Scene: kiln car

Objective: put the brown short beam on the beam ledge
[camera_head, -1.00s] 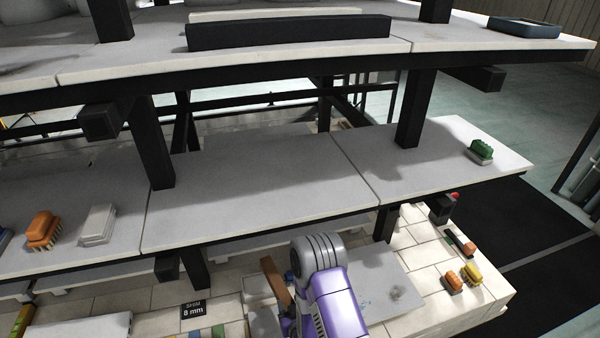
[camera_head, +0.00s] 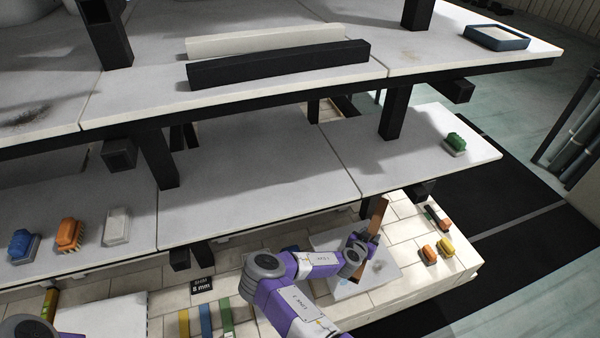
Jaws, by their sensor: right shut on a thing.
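The brown short beam (camera_head: 378,215) is held steeply tilted in my right gripper (camera_head: 361,243), which is shut on it. Gripper and beam are in front of the middle shelf's front edge, above the pale brick deck. The beam's lower end is partly hidden by the gripper. On the top shelf (camera_head: 440,60), a long black beam (camera_head: 280,64) lies in front of a long white beam (camera_head: 262,40). I cannot tell which surface is the beam ledge. My left gripper is not in view; only a bit of its arm shows at the lower left.
The middle shelf (camera_head: 260,190) is bare at its centre. A green brush (camera_head: 455,143) stands at its right end; blue (camera_head: 23,246), orange (camera_head: 69,236) and white (camera_head: 116,226) brushes stand at left. A blue tray (camera_head: 496,37) is top right. Black posts (camera_head: 394,106) divide the shelves.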

